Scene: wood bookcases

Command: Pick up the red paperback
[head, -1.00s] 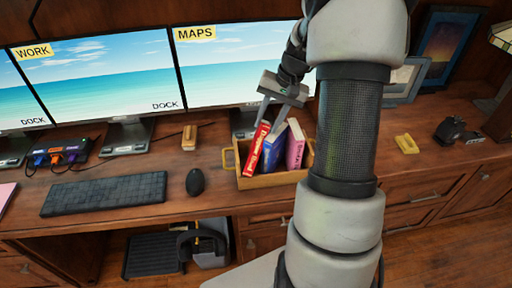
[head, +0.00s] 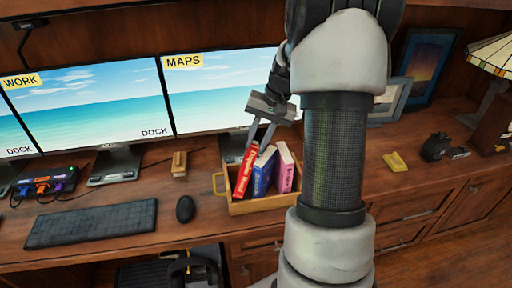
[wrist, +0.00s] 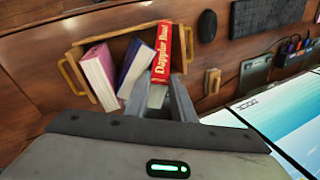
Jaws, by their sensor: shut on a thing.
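The red paperback (head: 244,174) stands tilted at the left end of a wooden box (head: 240,208) on the desk. My gripper (head: 258,143) reaches down from above, with its fingers at the book's upper end. In the wrist view the red paperback (wrist: 162,56) shows its white-lettered spine between the two fingers of my gripper (wrist: 160,88), which is shut on it. The book's lower part is still inside the box.
A blue book (head: 264,172) and a pink book (head: 285,168) lean in the box beside the red one. Monitors (head: 215,90) stand close behind.

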